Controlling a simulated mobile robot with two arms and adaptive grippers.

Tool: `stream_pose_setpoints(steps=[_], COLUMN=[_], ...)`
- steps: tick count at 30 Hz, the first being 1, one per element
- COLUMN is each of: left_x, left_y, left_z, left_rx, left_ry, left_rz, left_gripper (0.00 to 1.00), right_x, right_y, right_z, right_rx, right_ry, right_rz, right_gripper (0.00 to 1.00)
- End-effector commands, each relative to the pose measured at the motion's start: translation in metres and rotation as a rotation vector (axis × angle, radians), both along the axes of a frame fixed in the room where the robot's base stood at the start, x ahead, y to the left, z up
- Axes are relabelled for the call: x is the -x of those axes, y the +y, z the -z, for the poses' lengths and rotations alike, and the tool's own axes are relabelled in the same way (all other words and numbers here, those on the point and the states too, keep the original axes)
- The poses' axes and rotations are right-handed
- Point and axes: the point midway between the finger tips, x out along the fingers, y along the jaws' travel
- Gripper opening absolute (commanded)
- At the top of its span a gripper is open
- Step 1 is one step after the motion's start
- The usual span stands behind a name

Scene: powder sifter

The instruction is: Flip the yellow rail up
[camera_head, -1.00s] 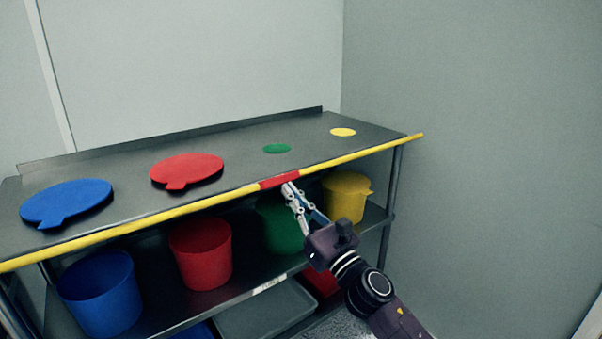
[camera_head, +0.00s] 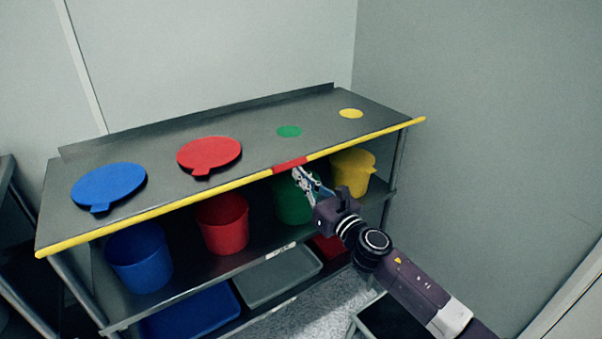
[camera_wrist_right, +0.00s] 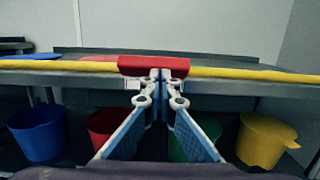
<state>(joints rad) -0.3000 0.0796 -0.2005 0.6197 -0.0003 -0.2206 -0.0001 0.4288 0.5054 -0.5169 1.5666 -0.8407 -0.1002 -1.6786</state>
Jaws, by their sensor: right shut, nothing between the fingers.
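The yellow rail (camera_head: 203,195) runs along the front edge of the metal table, level with the tabletop, and has a red section (camera_head: 290,164) near its middle right. It also crosses the right wrist view (camera_wrist_right: 230,73), with the red section (camera_wrist_right: 153,66) at the centre. My right gripper (camera_head: 297,172) is shut and empty, its fingertips just below the red section. In the right wrist view its fingertips (camera_wrist_right: 161,76) meet at the red section's lower edge; I cannot tell whether they touch it. My left gripper is not in view.
Blue (camera_head: 108,185) and red (camera_head: 209,153) lids lie on the tabletop, with green (camera_head: 289,131) and yellow (camera_head: 351,113) discs farther right. Blue (camera_head: 139,261), red (camera_head: 223,226), green (camera_head: 290,203) and yellow (camera_head: 352,176) buckets stand on the shelf below. A wall stands at the right.

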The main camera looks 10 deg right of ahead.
Motion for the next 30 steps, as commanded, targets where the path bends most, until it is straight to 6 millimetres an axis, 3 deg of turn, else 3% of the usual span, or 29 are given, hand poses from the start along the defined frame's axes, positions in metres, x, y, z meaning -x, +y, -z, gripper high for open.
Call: stream_pose_setpoints(steps=[12, 30], left_x=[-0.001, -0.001], left_y=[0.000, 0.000], left_z=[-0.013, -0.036], left_rx=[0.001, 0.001], left_ry=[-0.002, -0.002], left_rz=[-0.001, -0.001], left_gripper=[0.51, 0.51], right_x=[-0.007, -0.043], right_y=[0.001, 0.015], right_z=[-0.020, -0.059], right_rx=[-0.001, -0.001], right_ry=[-0.004, -0.004], right_rz=[0.001, 0.001], right_gripper=[0.00, 0.00])
